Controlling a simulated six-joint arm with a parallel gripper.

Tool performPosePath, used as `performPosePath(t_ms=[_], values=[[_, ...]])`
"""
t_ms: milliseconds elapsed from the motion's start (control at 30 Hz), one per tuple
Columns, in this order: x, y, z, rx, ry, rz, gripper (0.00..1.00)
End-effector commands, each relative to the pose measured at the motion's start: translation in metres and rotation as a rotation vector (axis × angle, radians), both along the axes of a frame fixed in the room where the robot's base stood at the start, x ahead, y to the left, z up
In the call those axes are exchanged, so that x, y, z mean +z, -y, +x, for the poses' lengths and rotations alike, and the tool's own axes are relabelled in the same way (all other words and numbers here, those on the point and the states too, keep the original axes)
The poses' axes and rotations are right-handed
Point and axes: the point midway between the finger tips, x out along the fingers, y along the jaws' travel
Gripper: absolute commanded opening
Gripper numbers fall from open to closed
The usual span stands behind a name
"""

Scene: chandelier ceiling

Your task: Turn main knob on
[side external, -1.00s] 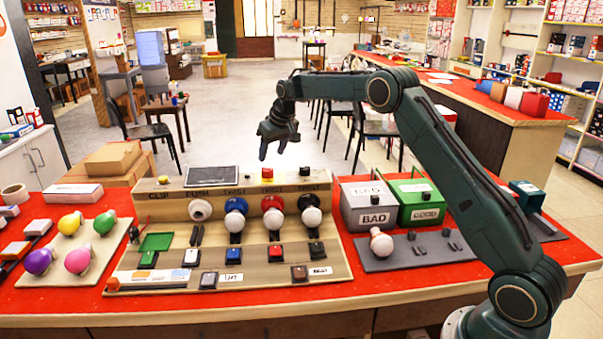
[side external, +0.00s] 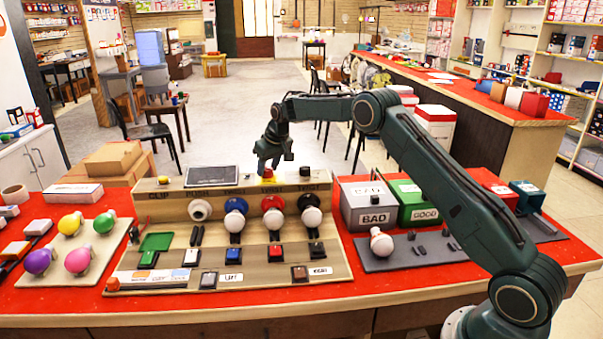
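The wooden test panel (side external: 160,197) stands on the red counter. On its top edge is a small red knob on a yellow base (side external: 268,179), which looks like the main knob; its upper part is partly hidden by my gripper. My gripper (side external: 270,168) points down right at this knob, with its fingers apart. I cannot tell whether the fingers touch the knob. Which way the knob is turned is too small to tell.
A dark screen (side external: 212,177) lies left of the knob. A grey BAD box (side external: 368,213) and green GOOD box (side external: 415,213) stand right. Loose coloured bulbs (side external: 71,223) lie left.

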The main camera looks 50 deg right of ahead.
Motion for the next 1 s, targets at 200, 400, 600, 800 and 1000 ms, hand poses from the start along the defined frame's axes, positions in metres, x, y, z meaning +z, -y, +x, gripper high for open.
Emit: performPosePath(t_ms=[200,400,600,800,1000], values=[[0.0003,-0.0001,-0.0001,0.000,0.000,0.000,0.09],[0.0005,-0.0004,-0.0001,-0.013,0.000,0.000,0.09],[0.0005,-0.0012,0.0002,-0.069,-0.001,0.001,0.09],[0.0006,-0.0021,0.0005,-0.184,-0.001,0.001,0.09],[0.0008,-0.0034,0.0012,-0.347,0.000,0.000,0.09]])
